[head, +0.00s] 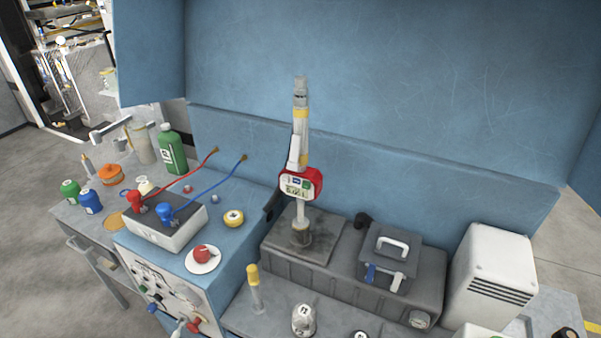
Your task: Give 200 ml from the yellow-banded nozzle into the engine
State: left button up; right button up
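The yellow-banded nozzle (301,125) stands upright, with a yellow band near its top and a red meter (301,184) at its middle. The meter has a small lit display whose digits are too small to read surely. Its pale spout (301,213) points down to a dark round neck (302,235) on top of the dark grey engine block (330,275). The spout's tip is hidden, so I cannot tell how deep it sits. Neither of my grippers shows, and no gripper is seen on the nozzle.
Left of the engine, a bench holds a grey box (165,228) with red and blue clamps, a green bottle (172,150) and several small jars. A black box with a white handle (392,243) sits on the engine's right part. A white vented case (494,272) stands further right.

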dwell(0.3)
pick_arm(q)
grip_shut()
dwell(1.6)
